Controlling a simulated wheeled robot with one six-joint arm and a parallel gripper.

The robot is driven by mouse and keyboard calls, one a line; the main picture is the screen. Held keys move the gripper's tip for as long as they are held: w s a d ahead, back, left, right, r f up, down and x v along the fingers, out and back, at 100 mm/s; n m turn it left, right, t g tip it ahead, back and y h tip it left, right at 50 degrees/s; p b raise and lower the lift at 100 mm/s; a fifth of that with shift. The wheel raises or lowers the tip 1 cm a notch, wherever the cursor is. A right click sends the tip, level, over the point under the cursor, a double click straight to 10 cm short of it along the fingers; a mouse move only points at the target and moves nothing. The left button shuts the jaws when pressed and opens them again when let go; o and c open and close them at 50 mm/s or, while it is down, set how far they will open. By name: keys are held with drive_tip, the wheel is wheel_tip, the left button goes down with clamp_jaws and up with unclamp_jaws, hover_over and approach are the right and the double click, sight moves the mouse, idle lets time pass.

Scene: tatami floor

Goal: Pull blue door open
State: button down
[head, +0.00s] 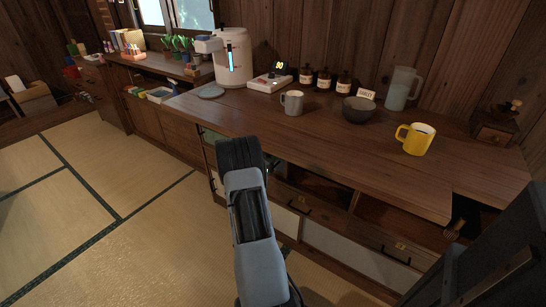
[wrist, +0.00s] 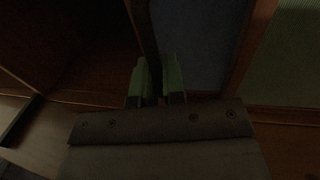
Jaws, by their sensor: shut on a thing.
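The blue door (wrist: 195,45) shows in the wrist view as a dark blue panel right of the middle. A dark upright bar (wrist: 149,35) runs along its left side; in the dim light I cannot tell whether it is a handle or the door's edge. My gripper (wrist: 157,82) has green fingertips, one on each side of this bar, and is shut on it. To the left of the bar is a dark brown wooden opening. In the head view my arm covers the front of the cabinet, and the blue door and fingertips are hidden.
The wooden counter (head: 330,135) stands above, with a grey mug (head: 292,103), a dark bowl (head: 360,110) and a yellow mug (head: 416,139). A green panel (wrist: 290,60) is right of the blue door. Tatami floor (head: 130,240) is clear to the left.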

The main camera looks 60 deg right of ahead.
drive_tip(key=c, duration=1.2)
unclamp_jaws()
drive_tip(key=shift+c, duration=0.2)
drive_tip(key=p+v, duration=0.2)
drive_tip(key=v, duration=1.2)
drive_tip(key=shift+s, duration=0.15)
